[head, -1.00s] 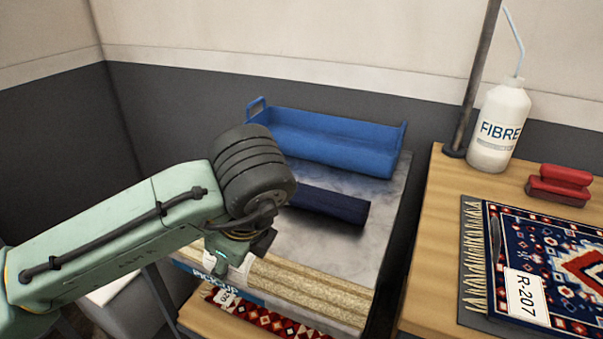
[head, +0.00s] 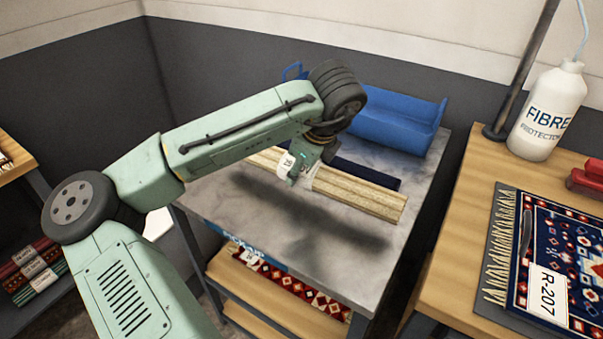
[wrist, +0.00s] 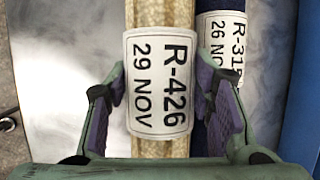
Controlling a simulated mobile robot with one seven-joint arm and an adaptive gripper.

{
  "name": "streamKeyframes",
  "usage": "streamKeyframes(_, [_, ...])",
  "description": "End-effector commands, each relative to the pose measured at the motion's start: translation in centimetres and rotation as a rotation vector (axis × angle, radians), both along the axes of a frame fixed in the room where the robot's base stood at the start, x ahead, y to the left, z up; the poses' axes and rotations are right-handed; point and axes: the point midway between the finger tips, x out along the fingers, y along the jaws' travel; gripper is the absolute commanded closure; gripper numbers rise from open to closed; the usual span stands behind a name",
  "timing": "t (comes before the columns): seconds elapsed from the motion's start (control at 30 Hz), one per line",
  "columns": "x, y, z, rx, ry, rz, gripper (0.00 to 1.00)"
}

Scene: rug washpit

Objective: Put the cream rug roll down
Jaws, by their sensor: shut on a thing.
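The cream rug roll (head: 365,196) is in my gripper (head: 308,174), above the grey stone-look tabletop (head: 235,212). Its shadow lies apart from it on the top, so it looks raised. In the wrist view the cream roll (wrist: 160,22) runs between both fingers of my gripper (wrist: 160,105), and its white label (wrist: 158,82) reads R-426, 29 NOV. The roll's underside is hidden.
A navy rug roll (head: 372,176) lies just behind, alongside the cream one; its label (wrist: 222,45) is partly covered. A blue tray (head: 400,130) stands at the back. The tabletop's front is bare. A wooden table (head: 462,215) with a bottle (head: 548,112) stands right.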

Motion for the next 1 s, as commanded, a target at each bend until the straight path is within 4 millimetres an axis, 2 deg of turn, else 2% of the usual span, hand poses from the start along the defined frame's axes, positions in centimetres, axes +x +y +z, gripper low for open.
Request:
streamKeyframes(0.07, [0.2, -0.1, -0.2, 0.000, -0.001, 0.000, 0.99])
streamKeyframes(0.3, [0.2, -0.1, -3.1, 0.001, -0.001, -0.001, 0.99])
streamKeyframes(0.7, [0.2, -0.1, -3.8, -0.001, -0.002, 0.000, 0.99])
streamKeyframes(0.73, [0.2, -0.1, -3.8, 0.000, -0.001, 0.000, 0.50])
streamKeyframes(1.0, [0.2, -0.1, -3.8, 0.000, -0.001, 0.000, 0.32])
